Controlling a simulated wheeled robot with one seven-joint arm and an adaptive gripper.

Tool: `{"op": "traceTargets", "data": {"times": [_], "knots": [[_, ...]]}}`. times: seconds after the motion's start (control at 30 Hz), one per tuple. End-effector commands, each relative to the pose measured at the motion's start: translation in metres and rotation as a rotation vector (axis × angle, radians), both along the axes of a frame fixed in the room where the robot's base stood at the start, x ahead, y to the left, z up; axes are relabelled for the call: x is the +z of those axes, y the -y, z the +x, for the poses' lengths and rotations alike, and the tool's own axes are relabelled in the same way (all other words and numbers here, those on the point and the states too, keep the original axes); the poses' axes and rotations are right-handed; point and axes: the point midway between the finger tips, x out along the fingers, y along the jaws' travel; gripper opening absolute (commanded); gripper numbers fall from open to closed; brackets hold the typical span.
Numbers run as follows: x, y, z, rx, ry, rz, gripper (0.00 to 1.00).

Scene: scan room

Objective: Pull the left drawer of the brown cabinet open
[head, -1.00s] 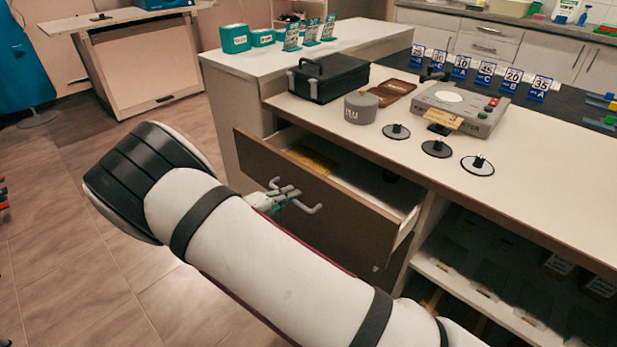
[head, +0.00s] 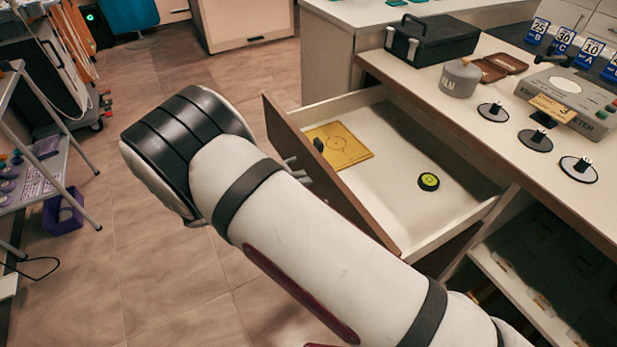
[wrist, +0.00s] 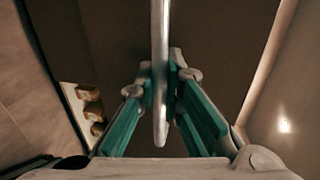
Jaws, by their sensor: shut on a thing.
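The left drawer (head: 395,240) of the brown cabinet (head: 430,98) stands well out, its white inside open to view. In the wrist view, the bar handle (wrist: 160,50) runs upright in the picture between the green-padded fingers of my gripper (wrist: 160,88). My gripper is shut on this handle, and the brown drawer front (wrist: 215,45) lies close behind. In the head view, my arm hides most of the gripper and handle; only small grey parts show beside the drawer front.
In the drawer lie a yellow card (head: 345,150) with a small black piece and a yellow-green round object (head: 428,181). A black case (head: 435,40), a grey weight (head: 460,80) and a scale (head: 570,100) stand on top. A trolley (head: 50,160) is at left; floor between is clear.

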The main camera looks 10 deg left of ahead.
Motion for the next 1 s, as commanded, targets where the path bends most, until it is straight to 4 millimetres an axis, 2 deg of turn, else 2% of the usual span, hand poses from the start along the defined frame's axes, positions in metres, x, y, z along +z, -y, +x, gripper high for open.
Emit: {"op": "traceTargets", "data": {"times": [0.4, 0.43, 0.47, 0.8, 1.0], "knots": [[-0.001, -0.003, -0.001, 0.003, -0.001, 0.003, 0.0], [-0.001, -0.003, -0.001, 0.003, -0.001, 0.003, 0.13], [-0.001, -0.003, -0.001, 0.003, -0.001, 0.003, 0.18], [0.0, -0.004, -0.002, 0.002, 0.0, 0.001, 0.18], [0.004, -0.022, -0.015, 0.004, -0.001, 0.003, 0.18]]}}
